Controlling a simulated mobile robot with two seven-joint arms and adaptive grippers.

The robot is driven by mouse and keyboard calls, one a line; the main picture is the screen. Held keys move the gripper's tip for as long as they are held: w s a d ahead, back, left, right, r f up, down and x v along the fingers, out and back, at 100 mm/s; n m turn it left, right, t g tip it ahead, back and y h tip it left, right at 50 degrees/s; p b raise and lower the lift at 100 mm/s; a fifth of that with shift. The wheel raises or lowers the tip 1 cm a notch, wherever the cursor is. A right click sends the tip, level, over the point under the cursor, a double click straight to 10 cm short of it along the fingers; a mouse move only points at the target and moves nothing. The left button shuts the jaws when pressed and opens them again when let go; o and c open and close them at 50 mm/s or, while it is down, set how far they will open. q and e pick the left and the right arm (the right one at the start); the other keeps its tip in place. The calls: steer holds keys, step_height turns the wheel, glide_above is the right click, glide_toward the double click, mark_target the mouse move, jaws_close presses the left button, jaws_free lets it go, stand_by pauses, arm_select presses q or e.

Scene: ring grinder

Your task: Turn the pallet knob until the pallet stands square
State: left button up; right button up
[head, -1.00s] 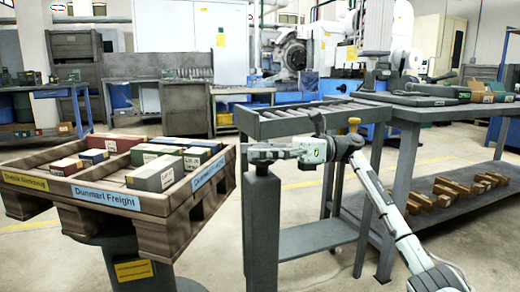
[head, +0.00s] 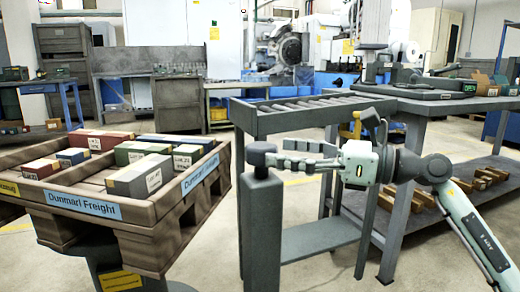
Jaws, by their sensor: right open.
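The wooden pallet (head: 150,222) sits on a dark pedestal at the left, with its near corner pointing toward me. It carries several boxes and blue "Dunmarl Freight" labels. The pallet knob (head: 261,154) is a dark round cap on top of a grey post (head: 261,225) right of the pallet. My right gripper (head: 276,155) comes in from the right at knob height. Its fingers are apart, with the tips close to the knob's right side; I cannot tell whether they touch it. My left gripper is not in view.
A roller conveyor stand (head: 315,115) stands behind the post. A grey workbench (head: 430,108) with several wooden blocks on its lower shelf is at the right. Open floor lies between the pallet and the post.

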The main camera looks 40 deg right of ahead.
mark_target(260, 145)
steer(key=x, duration=0.5)
steer(key=shift+w+a, duration=0.1)
steer(key=shift+w, duration=0.05)
steer(key=shift+f, duration=0.1)
steer(key=c, duration=1.2)
